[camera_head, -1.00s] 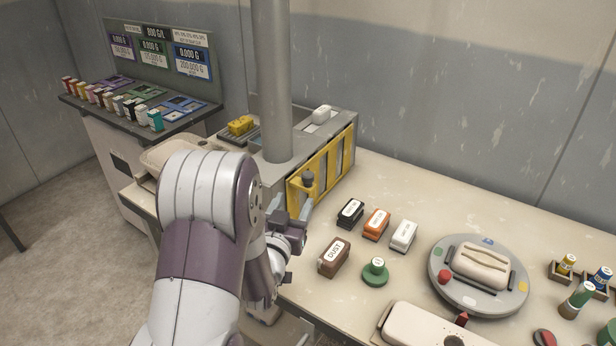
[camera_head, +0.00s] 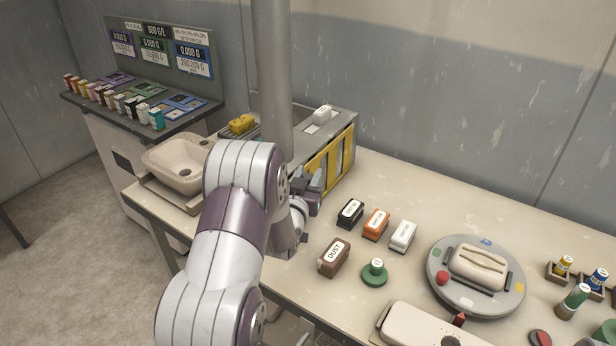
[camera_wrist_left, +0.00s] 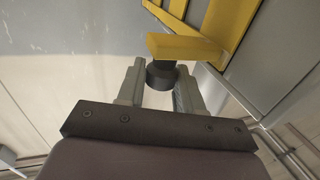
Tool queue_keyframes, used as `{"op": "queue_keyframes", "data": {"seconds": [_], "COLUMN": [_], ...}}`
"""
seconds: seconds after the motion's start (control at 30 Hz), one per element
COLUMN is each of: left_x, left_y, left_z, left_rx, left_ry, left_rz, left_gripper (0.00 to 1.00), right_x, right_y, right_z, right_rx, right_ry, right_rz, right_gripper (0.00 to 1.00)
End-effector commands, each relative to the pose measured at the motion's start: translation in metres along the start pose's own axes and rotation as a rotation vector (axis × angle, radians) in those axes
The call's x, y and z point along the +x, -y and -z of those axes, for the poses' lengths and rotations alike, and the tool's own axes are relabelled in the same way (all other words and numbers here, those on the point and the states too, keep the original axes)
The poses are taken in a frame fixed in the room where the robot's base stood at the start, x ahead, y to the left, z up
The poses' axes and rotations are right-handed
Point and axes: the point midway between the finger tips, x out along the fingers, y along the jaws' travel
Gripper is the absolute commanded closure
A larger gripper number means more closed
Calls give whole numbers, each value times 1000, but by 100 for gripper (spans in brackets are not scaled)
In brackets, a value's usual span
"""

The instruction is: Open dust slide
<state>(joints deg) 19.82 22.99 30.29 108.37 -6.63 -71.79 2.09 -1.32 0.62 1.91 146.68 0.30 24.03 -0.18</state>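The yellow slide panel (camera_head: 328,167) stands on the front of the grey box on the table, with dark slots in it. In the left wrist view a yellow tab (camera_wrist_left: 182,46) sticks out from the yellow frame, with a dark round knob (camera_wrist_left: 161,75) under it. My left gripper (camera_head: 311,183) is at the near end of the panel. In the left wrist view its two fingers (camera_wrist_left: 159,88) stand either side of the knob, which nearly fills the gap. I cannot tell whether they press on it. In the head view the knob is hidden. My right gripper is out of view.
The grey box (camera_head: 335,128) carries a yellow block (camera_head: 241,124) and a white one (camera_head: 322,114). A basin (camera_head: 172,163) is left of my arm. A brown DUST block (camera_head: 334,257), other labelled blocks and a round turntable (camera_head: 435,288) stand to the right.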

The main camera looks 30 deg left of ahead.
Motion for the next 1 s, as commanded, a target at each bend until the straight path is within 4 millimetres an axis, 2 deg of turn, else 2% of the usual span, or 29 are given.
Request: {"op": "queue_keyframes", "data": {"seconds": [0.17,0.47,0.73,0.77,0.8,1.0], "left_x": [-1,-37,-38,-38,-38,-38], "left_y": [0,12,12,12,12,12], "left_z": [0,-1,0,0,0,0], "left_rx": [0,0,0,0,0,0], "left_ry": [0,2,1,1,2,1], "left_rz": [0,2,0,0,0,0], "left_gripper": [100,100,100,58,45,43], "right_x": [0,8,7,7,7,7], "right_y": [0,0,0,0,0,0], "right_z": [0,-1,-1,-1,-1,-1], "right_rx": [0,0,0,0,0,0], "right_ry": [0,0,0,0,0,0], "right_rz": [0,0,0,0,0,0], "right_gripper": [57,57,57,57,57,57]}}
